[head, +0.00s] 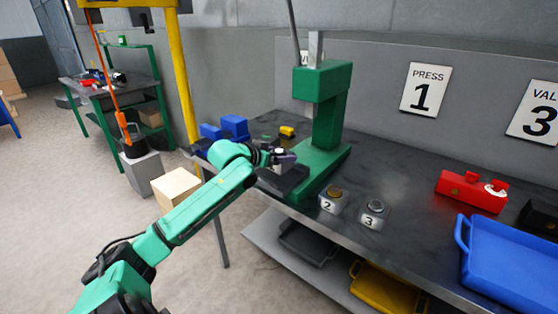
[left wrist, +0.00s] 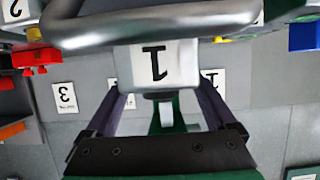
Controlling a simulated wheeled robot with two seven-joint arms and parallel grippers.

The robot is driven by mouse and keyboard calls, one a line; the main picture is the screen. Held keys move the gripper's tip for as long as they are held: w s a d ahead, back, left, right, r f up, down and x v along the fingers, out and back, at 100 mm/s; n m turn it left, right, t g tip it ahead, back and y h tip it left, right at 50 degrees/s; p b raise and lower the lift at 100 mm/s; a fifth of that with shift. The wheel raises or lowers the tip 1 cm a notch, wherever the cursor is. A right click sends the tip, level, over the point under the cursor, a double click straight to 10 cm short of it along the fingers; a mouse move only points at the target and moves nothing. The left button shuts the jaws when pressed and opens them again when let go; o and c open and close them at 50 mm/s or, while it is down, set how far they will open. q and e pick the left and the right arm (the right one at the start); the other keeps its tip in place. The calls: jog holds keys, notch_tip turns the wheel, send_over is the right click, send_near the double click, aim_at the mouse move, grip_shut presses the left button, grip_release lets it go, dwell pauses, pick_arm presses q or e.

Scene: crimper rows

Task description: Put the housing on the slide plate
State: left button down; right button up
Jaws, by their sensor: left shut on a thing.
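My left gripper (head: 281,157) is shut on a grey metal housing (left wrist: 158,62) marked 1. In the left wrist view the dark fingers of the gripper (left wrist: 160,95) lie on both sides of it, and its rounded metal rim crosses the top. In the head view the housing is small and mostly hidden by the gripper. The dark slide plate (head: 284,182) lies at the foot of the green press (head: 326,112). The gripper shows just above the plate's far part; I cannot tell whether the housing touches it. My right gripper is not in view.
Housings marked 2 (head: 331,202) and 3 (head: 372,213) stand on the bench right of the press. A red block (head: 471,192) and a blue tray (head: 512,262) are farther right. Blue bins (head: 234,127) and a yellow piece (head: 287,131) lie behind the gripper.

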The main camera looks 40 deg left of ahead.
pick_arm(q)
jog(key=shift+f, duration=0.75)
jog(key=shift+a+f, duration=0.2)
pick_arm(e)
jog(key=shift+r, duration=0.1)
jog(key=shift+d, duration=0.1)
pick_arm(q)
grip_release()
jog(key=shift+d+f, duration=0.15)
jog(key=shift+f, duration=0.05)
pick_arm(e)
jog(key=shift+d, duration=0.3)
pick_arm(q)
jog(key=shift+r, duration=0.1)
jog(key=shift+s, duration=0.15)
